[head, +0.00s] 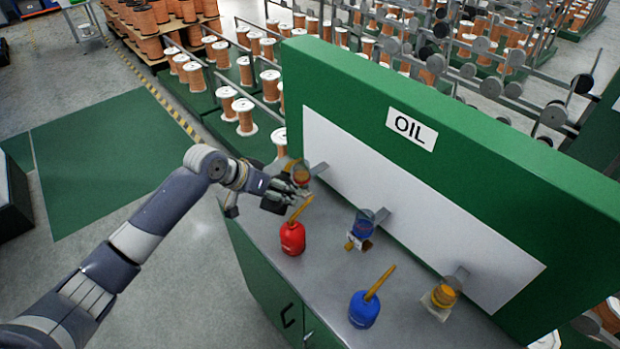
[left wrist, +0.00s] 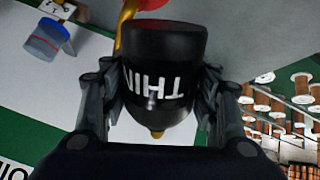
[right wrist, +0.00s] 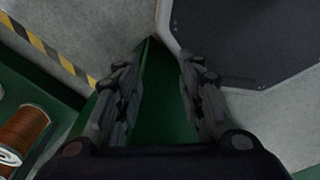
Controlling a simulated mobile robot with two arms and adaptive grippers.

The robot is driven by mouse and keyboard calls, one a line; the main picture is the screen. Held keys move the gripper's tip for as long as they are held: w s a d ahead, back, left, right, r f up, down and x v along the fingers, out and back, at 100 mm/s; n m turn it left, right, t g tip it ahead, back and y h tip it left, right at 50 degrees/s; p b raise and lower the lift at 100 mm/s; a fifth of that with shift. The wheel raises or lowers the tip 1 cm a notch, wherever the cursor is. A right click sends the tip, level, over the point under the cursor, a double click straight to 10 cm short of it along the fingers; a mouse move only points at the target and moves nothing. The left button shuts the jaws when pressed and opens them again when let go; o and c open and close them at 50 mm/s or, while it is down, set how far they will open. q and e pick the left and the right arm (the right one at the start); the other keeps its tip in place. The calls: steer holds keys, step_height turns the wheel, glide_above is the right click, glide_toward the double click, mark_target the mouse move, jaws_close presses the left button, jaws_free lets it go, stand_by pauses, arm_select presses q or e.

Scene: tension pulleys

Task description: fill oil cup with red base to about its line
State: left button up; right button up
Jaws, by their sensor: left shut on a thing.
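My left gripper (head: 283,193) is shut on a black oil can (left wrist: 165,48) marked THIN, beside the left end of the OIL panel. The lettering is upside down in the left wrist view, with a yellow tip at the can's lower edge. Just behind the gripper is an amber-looking cup (head: 301,174) on a bracket, partly covered. A blue-looking cup (head: 364,227) hangs mid-panel, and another amber cup (head: 445,293) is at right. I cannot clearly make out a red base or a fill line. My right gripper (right wrist: 155,95) is open and empty.
A red can (head: 293,239) and a blue can (head: 364,311), each with a yellow spout, stand on the grey bench top (head: 325,272). The green panel (head: 465,145) rises behind the cups. Copper spools fill the background. Open floor lies left.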

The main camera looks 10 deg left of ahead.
arm_select(q)
steer(key=shift+r+g+p, duration=0.4)
steer(key=shift+p, duration=0.85)
stand_by(0.7)
steer(key=shift+r+p, duration=0.2)
steer(key=shift+p, duration=0.2)
steer(key=shift+w+r+g+y+p, duration=0.1)
steer(key=shift+r+g+y+p, duration=0.35)
steer(key=shift+p, duration=0.4)
stand_by(0.5)
steer(key=shift+p, duration=0.35)
steer(key=shift+r+g+p, duration=0.45)
steer(key=shift+p, duration=0.3)
